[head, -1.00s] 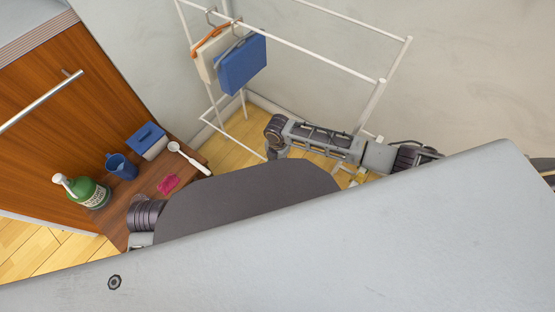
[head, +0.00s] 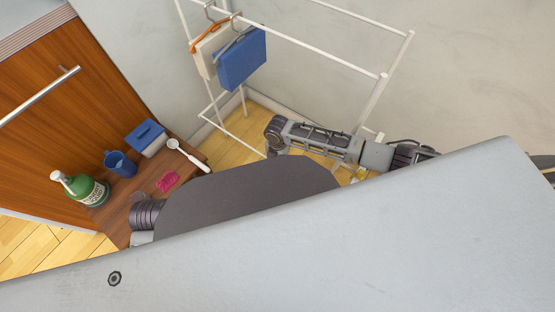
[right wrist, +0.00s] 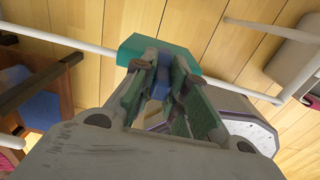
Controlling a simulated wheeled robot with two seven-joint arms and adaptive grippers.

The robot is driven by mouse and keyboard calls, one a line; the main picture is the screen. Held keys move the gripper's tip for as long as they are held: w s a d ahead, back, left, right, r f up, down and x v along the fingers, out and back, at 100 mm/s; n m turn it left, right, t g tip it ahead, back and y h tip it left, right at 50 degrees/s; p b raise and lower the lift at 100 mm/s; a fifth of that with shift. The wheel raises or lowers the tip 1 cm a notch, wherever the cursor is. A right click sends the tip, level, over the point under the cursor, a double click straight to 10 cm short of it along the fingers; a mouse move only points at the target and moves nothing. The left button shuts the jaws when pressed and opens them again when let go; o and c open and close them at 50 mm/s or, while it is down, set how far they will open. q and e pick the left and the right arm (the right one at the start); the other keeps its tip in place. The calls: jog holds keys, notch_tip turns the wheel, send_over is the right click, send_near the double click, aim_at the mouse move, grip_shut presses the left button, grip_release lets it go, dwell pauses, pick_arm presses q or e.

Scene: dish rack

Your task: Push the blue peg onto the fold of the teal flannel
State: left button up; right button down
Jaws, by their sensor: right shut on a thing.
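In the right wrist view, my right gripper (right wrist: 160,92) is shut on the blue peg (right wrist: 160,78), which shows between its fingers. The teal flannel (right wrist: 143,48) is a folded band just beyond the fingertips. The far end of the peg is at or very close to the flannel. I cannot tell whether it straddles the fold. A white bar runs beside the flannel. In the head view, my right arm reaches down near the white rack, but its gripper, the peg and the flannel are hidden. My left gripper is not in view.
A wooden surface at left holds a green bottle (head: 86,189), blue mug (head: 120,164), blue-lidded box (head: 147,138), white spoon (head: 187,156) and pink item (head: 167,181).

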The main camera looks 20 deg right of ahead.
jog(key=shift+f, duration=0.15)
dwell(0.8)
jog(key=c, duration=1.3)
grip_release()
jog(key=shift+c, duration=0.2)
notch_tip(320, 180, up, 12)
jog(key=shift+s+f, duration=0.1)
dwell(0.5)
